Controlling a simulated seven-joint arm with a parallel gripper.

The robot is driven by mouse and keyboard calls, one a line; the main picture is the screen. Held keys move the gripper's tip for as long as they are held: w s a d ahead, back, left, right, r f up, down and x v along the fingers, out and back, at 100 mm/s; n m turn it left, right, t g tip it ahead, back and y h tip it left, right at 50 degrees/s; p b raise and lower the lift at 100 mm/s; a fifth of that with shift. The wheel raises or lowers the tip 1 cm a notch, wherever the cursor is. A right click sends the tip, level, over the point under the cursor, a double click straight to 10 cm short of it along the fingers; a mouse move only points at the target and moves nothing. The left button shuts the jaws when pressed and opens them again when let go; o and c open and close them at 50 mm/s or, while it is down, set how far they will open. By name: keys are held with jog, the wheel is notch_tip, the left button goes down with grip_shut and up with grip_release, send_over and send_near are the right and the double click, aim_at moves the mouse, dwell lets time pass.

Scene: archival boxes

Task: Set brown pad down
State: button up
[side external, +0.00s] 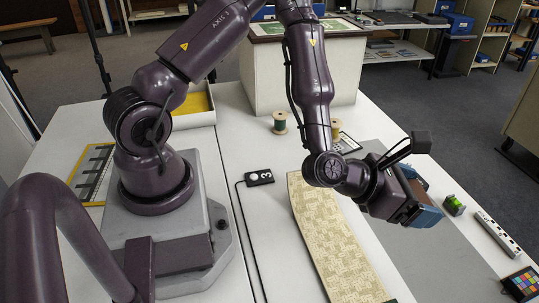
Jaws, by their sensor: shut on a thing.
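My gripper (421,195) is at the right of the side external view, above the grey mat on the white table. Its two blue fingers are shut on a brown pad (416,190), of which only a small dark part shows between them. The rest of the pad is hidden by the fingers and the wrist. The gripper appears raised above the table, but the gap below it is hard to judge.
A long cream patterned strip (335,240) lies left of the gripper. A green block (453,205), a scale bar (497,232) and a colour chart (522,282) lie to the right. Thread spools (279,123) stand behind, before a white box (300,75). The grey mat (440,262) has bare room.

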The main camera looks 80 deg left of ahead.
jog(key=shift+r, duration=0.8)
jog(key=a+f+n+y, duration=0.1)
jog(key=a+n+y, duration=0.3)
jog(key=a, duration=0.8)
jog(key=n+g+y, duration=0.8)
jog(key=n+y, duration=0.3)
jog(key=n, duration=0.1)
send_over(263, 154)
notch_tip(263, 154, down, 8)
jog(key=shift+f, duration=4.5)
